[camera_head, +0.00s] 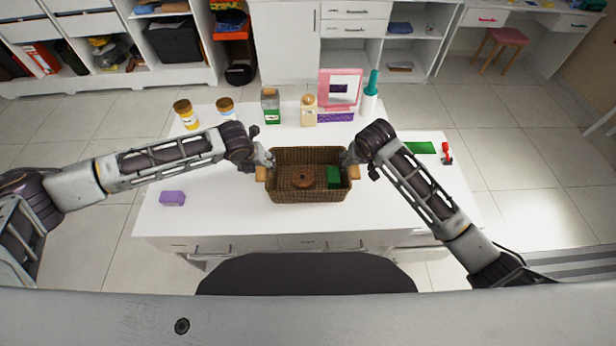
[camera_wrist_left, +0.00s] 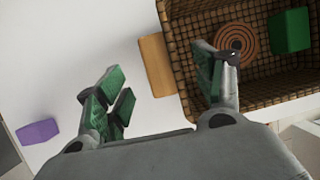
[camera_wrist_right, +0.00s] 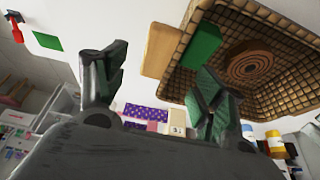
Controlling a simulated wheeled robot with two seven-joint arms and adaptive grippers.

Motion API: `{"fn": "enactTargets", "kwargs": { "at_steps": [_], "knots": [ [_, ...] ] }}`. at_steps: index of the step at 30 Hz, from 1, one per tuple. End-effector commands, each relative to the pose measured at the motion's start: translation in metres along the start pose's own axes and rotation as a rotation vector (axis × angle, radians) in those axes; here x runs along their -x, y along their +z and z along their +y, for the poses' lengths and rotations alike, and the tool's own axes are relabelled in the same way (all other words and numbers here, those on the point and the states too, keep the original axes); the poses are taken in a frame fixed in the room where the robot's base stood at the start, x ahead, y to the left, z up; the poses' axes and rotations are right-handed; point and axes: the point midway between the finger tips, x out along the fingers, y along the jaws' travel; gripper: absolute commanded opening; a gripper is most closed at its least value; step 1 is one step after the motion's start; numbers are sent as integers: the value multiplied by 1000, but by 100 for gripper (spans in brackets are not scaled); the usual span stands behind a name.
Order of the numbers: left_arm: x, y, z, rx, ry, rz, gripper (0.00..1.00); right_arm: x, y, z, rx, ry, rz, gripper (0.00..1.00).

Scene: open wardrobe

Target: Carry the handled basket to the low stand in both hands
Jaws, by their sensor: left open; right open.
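The brown woven basket (camera_head: 308,194) stands on the white table (camera_head: 225,215), with a light wooden handle at each end. A round brown coiled piece (camera_head: 302,177) and a green block (camera_head: 334,177) are inside it. My left gripper (camera_head: 264,160) is open at the left handle (camera_wrist_left: 155,65); in its wrist view one finger overlaps the basket's inside and the other is outside. My right gripper (camera_head: 347,160) is open at the right handle (camera_wrist_right: 160,50), its fingers on either side of it in its wrist view. I cannot tell contact. No low stand is clearly identifiable.
A purple block (camera_head: 172,198) lies left of the basket. Jars, bottles and a pink frame (camera_head: 338,90) stand along the back. A green sheet (camera_head: 419,148) and a red item (camera_head: 446,153) lie to the right. A pink stool (camera_head: 507,37) stands far back on open floor.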

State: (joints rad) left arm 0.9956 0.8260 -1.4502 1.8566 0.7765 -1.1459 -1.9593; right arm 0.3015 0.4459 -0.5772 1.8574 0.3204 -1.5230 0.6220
Motion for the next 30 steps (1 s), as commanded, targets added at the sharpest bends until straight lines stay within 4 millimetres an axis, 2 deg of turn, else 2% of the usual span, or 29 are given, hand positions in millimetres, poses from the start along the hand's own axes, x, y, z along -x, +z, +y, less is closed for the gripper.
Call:
{"fn": "enactTargets", "kwargs": {
  "at_steps": [9,15,21,30],
  "knots": [
    [-35,0,0,0,1,0,68,-35,0,0,-1,1,-1,70],
    [-52,0,0,0,1,1,68,-51,0,-1,0,-1,0,70],
    [-59,0,0,-1,1,1,68,-58,0,0,0,0,-1,70],
    [-60,0,0,0,1,0,68,-59,0,0,0,0,0,70]
  ]
}}
